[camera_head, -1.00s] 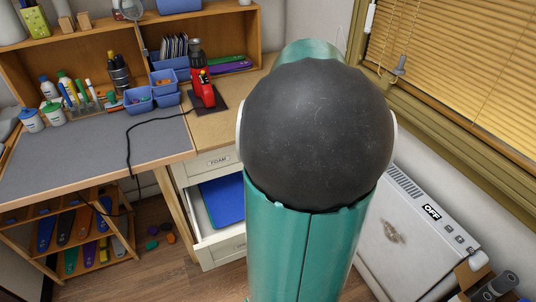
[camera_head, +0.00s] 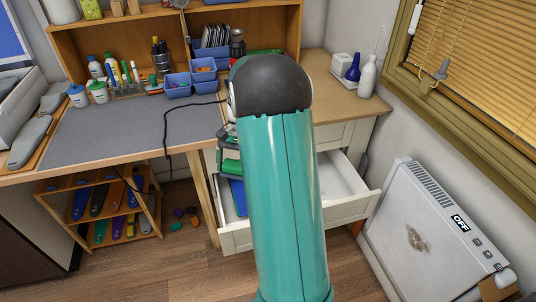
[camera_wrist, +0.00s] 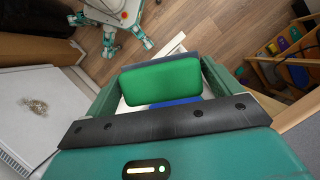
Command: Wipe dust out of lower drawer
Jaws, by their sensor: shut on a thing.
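The lower drawer (camera_head: 350,208) is pulled open in the head view, with a pale interior. A blue sheet (camera_head: 238,196) lies in its left part, and my arm hides the middle. I cannot make out dust in it. My gripper (camera_wrist: 160,72) is shut on a green block (camera_wrist: 162,82) with a dark edge, likely a sponge or wiper. In the wrist view the block is over the drawer, with some blue showing below it. In the head view the block (camera_head: 230,160) shows beside my arm, above the drawer's left part; contact with the drawer cannot be told.
The desk (camera_head: 120,130) with a grey mat is on the left, and a cable hangs off it. A white heater (camera_head: 415,225) marked OFF stands at the right. A rack of insoles (camera_head: 105,210) is under the desk. Bottles (camera_head: 368,75) stand on the countertop above the drawer.

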